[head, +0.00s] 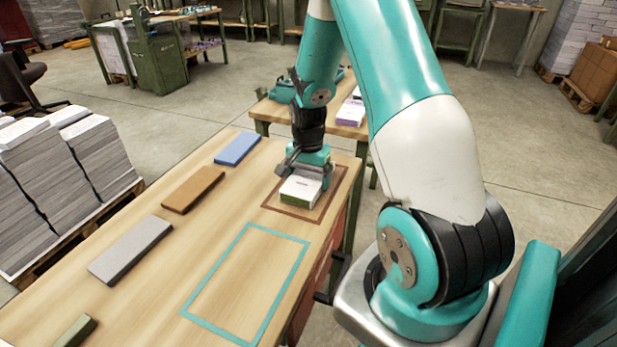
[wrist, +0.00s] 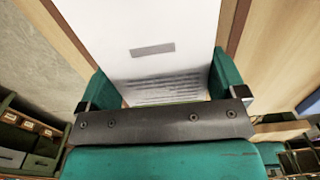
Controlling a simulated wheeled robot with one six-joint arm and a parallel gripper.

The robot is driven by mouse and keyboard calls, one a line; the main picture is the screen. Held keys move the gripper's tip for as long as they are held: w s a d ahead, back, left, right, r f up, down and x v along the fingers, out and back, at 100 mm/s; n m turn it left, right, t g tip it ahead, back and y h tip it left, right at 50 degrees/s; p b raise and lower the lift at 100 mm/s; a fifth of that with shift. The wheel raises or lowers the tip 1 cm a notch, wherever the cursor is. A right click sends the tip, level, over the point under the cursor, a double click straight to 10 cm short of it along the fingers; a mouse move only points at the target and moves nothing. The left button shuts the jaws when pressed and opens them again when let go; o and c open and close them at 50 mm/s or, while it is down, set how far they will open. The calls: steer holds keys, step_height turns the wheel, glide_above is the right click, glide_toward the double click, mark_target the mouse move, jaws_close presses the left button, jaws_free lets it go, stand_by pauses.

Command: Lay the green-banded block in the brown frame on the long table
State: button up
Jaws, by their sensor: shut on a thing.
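The block (head: 301,190) is white with a thin green band on its side. It is at the brown frame (head: 285,212) on the long table (head: 216,212), inside the outline as the head view shows it. My gripper (head: 310,172) is shut on the block from its far end. In the wrist view the block (wrist: 150,25) fills the space between the two green fingers of my gripper (wrist: 165,85), with a grey label and printed lines on its face. Whether the block's underside touches the table is hard to tell.
An empty teal frame (head: 250,287) is on the table nearer the front. A blue block (head: 237,149), a brown block (head: 193,190) and a grey block (head: 131,249) lie along the left side. A second table (head: 272,112) stands behind. Paper stacks (head: 62,170) stand at left.

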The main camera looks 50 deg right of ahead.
mark_target(308, 176)
steer(key=o, duration=0.9)
steer(key=shift+f, duration=0.1)
steer(key=shift+c, duration=0.2)
step_height(308, 176, up, 12)
steer(key=p, duration=0.2)
steer(key=a+r+n+y, duration=0.1)
steer(key=a+r+n, duration=0.45)
steer(key=a, duration=0.65)
steer(key=s+a+r+n+y, duration=0.1)
steer(key=s+a+r+n, duration=0.2)
steer(key=s+a+n, duration=0.5)
steer(key=s+a+r+n+y, duration=0.2)
steer(key=s+a+n, duration=0.6)
steer(key=a, duration=0.4)
steer(key=shift+s+a+r, duration=0.15)
steer(key=shift+s+r, duration=0.6)
steer(key=shift+s, duration=0.1)
